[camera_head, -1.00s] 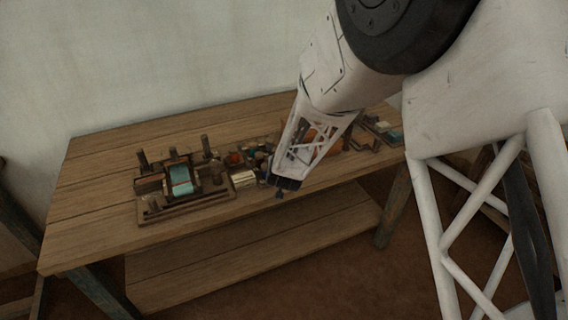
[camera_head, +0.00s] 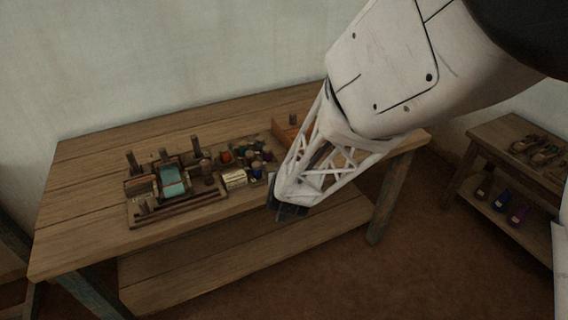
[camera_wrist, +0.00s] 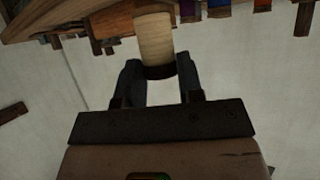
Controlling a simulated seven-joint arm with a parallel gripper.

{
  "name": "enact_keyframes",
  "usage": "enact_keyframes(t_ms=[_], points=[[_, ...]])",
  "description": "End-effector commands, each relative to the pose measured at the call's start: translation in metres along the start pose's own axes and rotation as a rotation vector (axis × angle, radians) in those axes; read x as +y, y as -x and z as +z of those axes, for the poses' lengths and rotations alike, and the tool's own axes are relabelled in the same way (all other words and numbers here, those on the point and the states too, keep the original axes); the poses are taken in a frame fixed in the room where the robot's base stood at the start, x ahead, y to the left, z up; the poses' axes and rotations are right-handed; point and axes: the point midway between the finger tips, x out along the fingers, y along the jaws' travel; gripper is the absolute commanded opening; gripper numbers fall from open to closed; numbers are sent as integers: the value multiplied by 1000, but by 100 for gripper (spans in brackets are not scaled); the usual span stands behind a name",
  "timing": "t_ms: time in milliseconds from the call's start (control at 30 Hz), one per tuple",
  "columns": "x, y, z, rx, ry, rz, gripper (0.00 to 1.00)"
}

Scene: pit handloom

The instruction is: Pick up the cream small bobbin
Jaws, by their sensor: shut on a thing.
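The cream small bobbin (camera_wrist: 154,36) stands out between the two dark fingers of my gripper (camera_wrist: 158,72) in the wrist view. The fingers are shut on its dark end, and its pale barrel points away from my palm. In the head view my gripper (camera_head: 291,210) is at the front edge of the table, to the right of the loom-like frame. The bobbin cannot be made out there.
The wooden table (camera_head: 90,190) carries a wooden frame with pegs and teal cloth (camera_head: 172,182), a cream block (camera_head: 234,179), several small coloured bobbins (camera_head: 252,157) and an orange-brown box (camera_head: 288,133). A side table (camera_head: 500,128) with bottles stands right. Table's left is bare.

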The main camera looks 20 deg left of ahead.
Motion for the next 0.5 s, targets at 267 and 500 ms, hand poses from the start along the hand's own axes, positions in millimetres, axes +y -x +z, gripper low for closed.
enact_keyframes(t_ms=[267,500], points=[[6,24,10,0,0,0,12],[7,31,13,0,0,0,12]])
